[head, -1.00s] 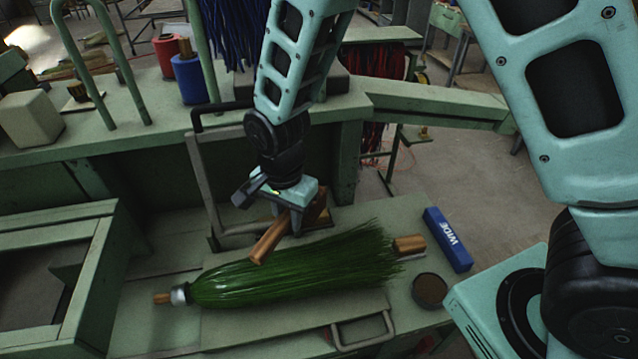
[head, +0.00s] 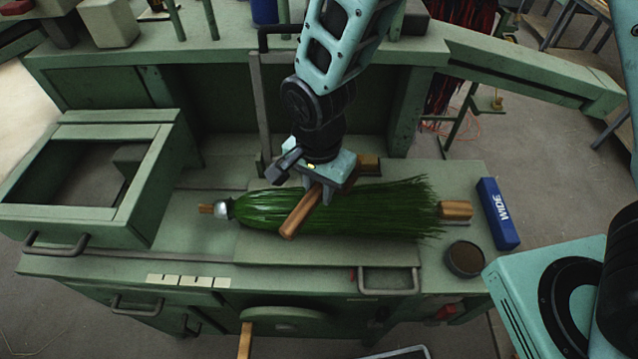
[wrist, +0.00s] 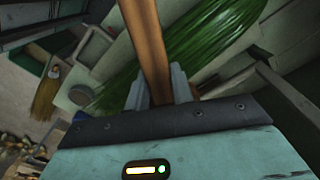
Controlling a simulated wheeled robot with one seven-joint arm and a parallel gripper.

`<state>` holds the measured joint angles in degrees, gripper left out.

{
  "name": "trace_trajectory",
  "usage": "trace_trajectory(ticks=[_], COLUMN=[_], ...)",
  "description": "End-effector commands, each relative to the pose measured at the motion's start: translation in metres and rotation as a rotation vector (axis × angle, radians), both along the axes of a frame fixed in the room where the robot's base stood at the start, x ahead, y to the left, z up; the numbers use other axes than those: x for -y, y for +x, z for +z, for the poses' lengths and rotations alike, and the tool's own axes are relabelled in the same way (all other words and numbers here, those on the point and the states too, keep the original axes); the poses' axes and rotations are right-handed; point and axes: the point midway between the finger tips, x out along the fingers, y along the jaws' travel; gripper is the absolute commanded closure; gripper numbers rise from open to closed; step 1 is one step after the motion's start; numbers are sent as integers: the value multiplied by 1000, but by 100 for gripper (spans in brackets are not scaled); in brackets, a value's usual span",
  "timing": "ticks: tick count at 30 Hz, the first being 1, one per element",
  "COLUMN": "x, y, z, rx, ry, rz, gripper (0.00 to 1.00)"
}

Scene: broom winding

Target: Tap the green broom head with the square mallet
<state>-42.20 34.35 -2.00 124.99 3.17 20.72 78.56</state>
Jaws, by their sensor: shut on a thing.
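The green broom head (head: 390,207) lies flat along the bench, its silver collar (head: 225,208) and a short wooden stub at the left, bristles fanning right. It also shows in the wrist view (wrist: 205,40). My gripper (head: 325,190) is over its middle, shut on the wooden mallet (head: 301,214). One wooden end slants down to the front left over the bristles; a darker wooden part (head: 369,163) shows behind the gripper. In the wrist view the mallet's wooden bar (wrist: 147,45) runs up from between the fingers. Whether it touches the bristles is unclear.
A wooden block (head: 456,209) sits at the bristle tips. A blue "WIDE" block (head: 497,213) and a round dark cup (head: 465,259) stand at the bench's right. An open drawer box (head: 150,185) is at the left. A raised shelf (head: 190,60) runs behind.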

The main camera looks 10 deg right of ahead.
Motion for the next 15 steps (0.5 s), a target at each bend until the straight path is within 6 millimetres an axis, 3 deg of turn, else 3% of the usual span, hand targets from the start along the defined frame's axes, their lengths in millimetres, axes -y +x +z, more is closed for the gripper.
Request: trace_trajectory(ticks=[8,15], x=[0,0], y=[0,0], z=[-7,-62], rx=[0,-1], ry=[0,-1], rz=[-1,-2], gripper=[100,100])
